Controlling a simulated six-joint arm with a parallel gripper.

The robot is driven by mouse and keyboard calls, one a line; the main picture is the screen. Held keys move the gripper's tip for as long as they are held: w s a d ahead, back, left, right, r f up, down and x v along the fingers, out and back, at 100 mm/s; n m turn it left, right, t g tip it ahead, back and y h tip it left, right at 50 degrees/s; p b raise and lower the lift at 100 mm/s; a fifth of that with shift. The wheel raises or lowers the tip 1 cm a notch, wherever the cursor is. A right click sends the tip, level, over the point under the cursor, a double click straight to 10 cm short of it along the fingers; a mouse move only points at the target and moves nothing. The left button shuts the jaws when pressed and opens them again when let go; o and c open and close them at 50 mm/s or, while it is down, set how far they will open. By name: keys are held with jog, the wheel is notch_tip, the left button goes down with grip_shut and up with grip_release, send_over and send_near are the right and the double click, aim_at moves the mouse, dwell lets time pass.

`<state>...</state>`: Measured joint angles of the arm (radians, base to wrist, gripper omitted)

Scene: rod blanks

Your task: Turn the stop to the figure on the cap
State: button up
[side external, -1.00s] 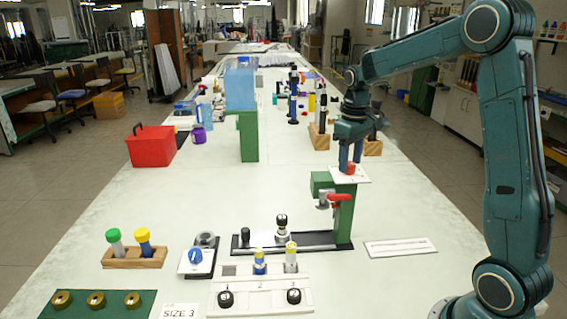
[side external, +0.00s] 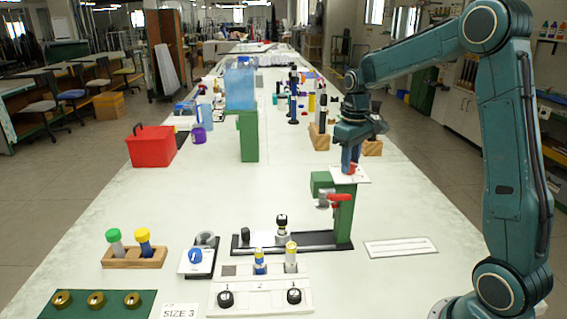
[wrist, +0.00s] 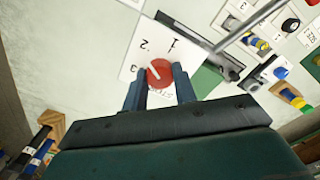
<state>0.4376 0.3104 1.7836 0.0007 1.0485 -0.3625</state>
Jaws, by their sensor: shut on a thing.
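The stop is a red knob (wrist: 158,74) on a white plate (wrist: 136,55) marked 1, 2 and 3. It also shows in the side view as a bit of red (side external: 352,169) on the plate atop the green post (side external: 344,215). Its white pointer line leans up and left in the wrist view, toward the 2 and 3 side; I cannot tell the exact figure. My gripper (side external: 351,164) points down over the plate. In the wrist view my gripper (wrist: 160,85) has its two blue fingers shut on the red knob. No figure on a cap is legible.
A "SIZE 3" card (side external: 180,312) lies at the front. A red-handled clamp (side external: 335,199) is on the post above a black rail (side external: 262,244).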

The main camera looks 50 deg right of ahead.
jog(key=shift+m, duration=0.4)
jog(key=m, duration=1)
jog(key=shift+m, duration=0.4)
jog(key=o, duration=1)
jog(key=shift+c, duration=0.2)
notch_tip(320, 180, up, 14)
